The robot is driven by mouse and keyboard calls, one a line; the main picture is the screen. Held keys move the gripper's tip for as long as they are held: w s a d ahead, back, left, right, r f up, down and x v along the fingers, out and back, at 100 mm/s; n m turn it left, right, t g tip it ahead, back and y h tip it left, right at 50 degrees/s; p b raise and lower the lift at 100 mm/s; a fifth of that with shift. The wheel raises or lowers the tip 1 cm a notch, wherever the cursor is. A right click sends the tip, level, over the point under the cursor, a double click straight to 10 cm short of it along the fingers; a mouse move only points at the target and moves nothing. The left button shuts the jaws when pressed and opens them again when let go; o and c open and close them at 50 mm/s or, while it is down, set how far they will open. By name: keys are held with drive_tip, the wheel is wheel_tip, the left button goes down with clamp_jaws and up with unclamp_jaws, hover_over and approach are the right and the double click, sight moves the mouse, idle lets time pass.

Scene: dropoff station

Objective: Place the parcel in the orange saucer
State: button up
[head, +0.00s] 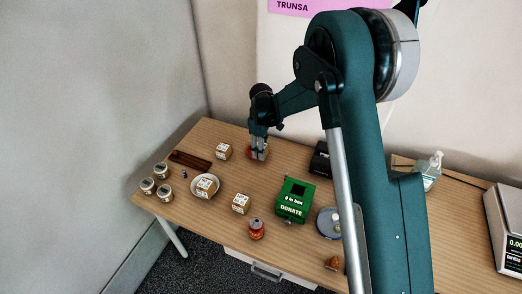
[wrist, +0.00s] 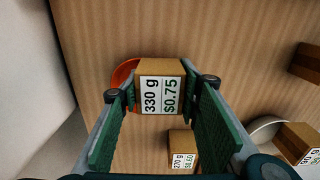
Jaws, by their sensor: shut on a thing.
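My gripper (wrist: 167,92) is shut on a small cardboard parcel (wrist: 160,72) with a white label reading 330 g and $0.75. The orange saucer (wrist: 121,73) shows behind the parcel in the wrist view, its rim visible on the left; the parcel hides much of it. In the head view my gripper (head: 258,153) is at the back of the table, over the orange saucer (head: 249,151), which is mostly hidden by the fingers. I cannot tell whether the parcel touches the saucer.
Another parcel (head: 223,151) stands close left of my gripper. A white bowl (head: 215,193) holds a parcel; one more parcel (head: 241,203) stands nearer the front. A green donation box (head: 294,200), a can (head: 256,229), several jars (head: 161,170) and a dark wooden tray (head: 190,160) stand around.

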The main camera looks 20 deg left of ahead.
drive_tip(key=shift+f+b, duration=0.3)
drive_tip(key=shift+f, duration=0.15)
drive_tip(key=o, duration=1.1)
drive_tip(key=shift+r, duration=0.2)
wheel_tip(320, 180, up, 12)
drive_tip(key=shift+r+p, duration=0.25)
drive_tip(key=shift+p, duration=0.85)
drive_tip(key=shift+d+r, duration=0.1)
